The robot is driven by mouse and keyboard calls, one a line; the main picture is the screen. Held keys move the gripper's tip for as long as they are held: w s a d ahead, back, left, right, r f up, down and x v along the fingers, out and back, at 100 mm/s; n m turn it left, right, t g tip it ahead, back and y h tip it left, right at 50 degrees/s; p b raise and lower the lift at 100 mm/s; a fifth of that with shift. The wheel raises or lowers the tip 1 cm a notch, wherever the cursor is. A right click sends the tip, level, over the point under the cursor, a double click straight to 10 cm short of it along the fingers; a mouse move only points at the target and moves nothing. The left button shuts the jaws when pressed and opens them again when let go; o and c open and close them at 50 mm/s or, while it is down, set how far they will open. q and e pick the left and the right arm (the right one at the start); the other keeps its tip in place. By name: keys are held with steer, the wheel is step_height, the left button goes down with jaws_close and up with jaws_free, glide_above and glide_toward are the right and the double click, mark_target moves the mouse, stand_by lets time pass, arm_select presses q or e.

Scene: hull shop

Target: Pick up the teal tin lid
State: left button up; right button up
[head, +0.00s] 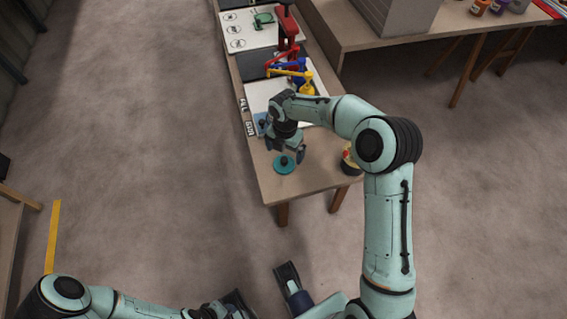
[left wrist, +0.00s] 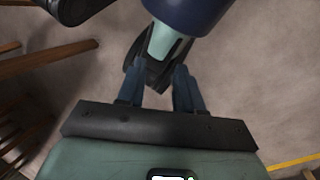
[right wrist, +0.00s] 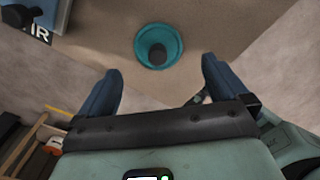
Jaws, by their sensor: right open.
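In the right wrist view the lid (right wrist: 145,46) shows whole beyond the open fingertips (right wrist: 161,66), apart from both. My left gripper (left wrist: 158,72) is low, away from the table; its fingers stand apart with nothing seen between them. In the head view it is partly cut off at the bottom edge.
On the long table (head: 262,178), a small container with red and yellow contents (head: 348,158) stands right of the lid, partly behind my right arm. Blue, yellow and red parts (head: 292,72) stand farther back. The table's near edge is close to the lid.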

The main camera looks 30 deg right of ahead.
mark_target(284, 159)
steer(key=shift+w+f+b, duration=0.1)
steer(key=shift+f+b, duration=0.55)
steer(key=shift+f, duration=2.45)
steer(key=c, duration=0.9)
arm_select(q)
steer(key=shift+w+a+f+t, duration=0.15)
steer(key=shift+w+a+f, duration=0.05)
steer(key=shift+w+f, duration=0.25)
steer(key=shift+w+a+f+t, duration=0.2)
steer(key=shift+w+f, duration=0.15)
steer(key=shift+w, duration=0.2)
arm_select(e)
steer(key=shift+r, duration=0.1)
steer(key=shift+r, duration=0.1)
